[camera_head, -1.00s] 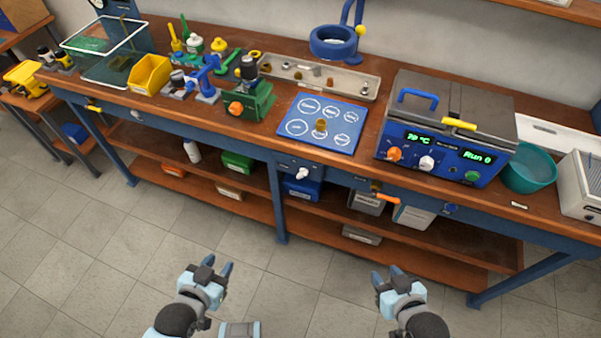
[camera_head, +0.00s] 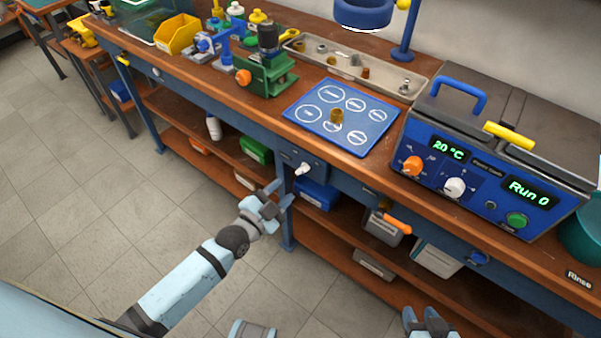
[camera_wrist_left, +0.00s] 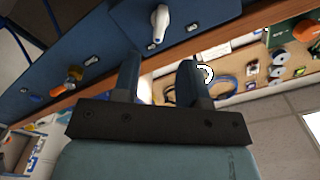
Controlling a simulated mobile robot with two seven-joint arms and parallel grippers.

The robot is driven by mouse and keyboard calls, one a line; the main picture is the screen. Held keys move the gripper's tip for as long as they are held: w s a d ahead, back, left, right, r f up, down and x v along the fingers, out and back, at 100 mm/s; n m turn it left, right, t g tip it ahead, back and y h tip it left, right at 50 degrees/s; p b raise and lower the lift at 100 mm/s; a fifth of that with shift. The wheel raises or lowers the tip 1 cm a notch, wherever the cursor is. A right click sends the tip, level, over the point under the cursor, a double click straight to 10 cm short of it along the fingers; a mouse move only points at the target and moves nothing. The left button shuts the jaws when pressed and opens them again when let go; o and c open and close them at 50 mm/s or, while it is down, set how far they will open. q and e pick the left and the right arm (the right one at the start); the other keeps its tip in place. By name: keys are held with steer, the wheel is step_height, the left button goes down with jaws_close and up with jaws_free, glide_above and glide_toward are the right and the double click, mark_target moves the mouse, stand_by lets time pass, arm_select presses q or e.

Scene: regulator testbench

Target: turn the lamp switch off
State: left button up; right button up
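A white switch knob (camera_head: 303,168) sits on a small blue panel on the bench's front edge. It also shows in the left wrist view (camera_wrist_left: 160,22), top centre, with a small unreadable label plate by it. I take it for the lamp switch. The blue ring lamp (camera_head: 363,12) stands at the back of the bench, cut by the top edge. My left gripper (camera_head: 279,191) is open and empty, below and slightly left of the knob, apart from it. Its fingers (camera_wrist_left: 160,80) show spread in the wrist view. My right gripper (camera_head: 421,316) is open and empty at the bottom edge.
An orange-handled valve (camera_head: 397,222) sticks out from the bench front, right of the knob. Above are a blue plate (camera_head: 340,116), a green fixture (camera_head: 265,78) and a control box (camera_head: 490,160). A lower shelf (camera_head: 345,237) holds bins. The floor in front is clear.

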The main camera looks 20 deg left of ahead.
mark_target(300, 173)
arm_select(q)
steer(key=x, duration=0.8)
steer(key=shift+f, duration=0.1)
steer(key=shift+c, duration=0.4)
jaws_close()
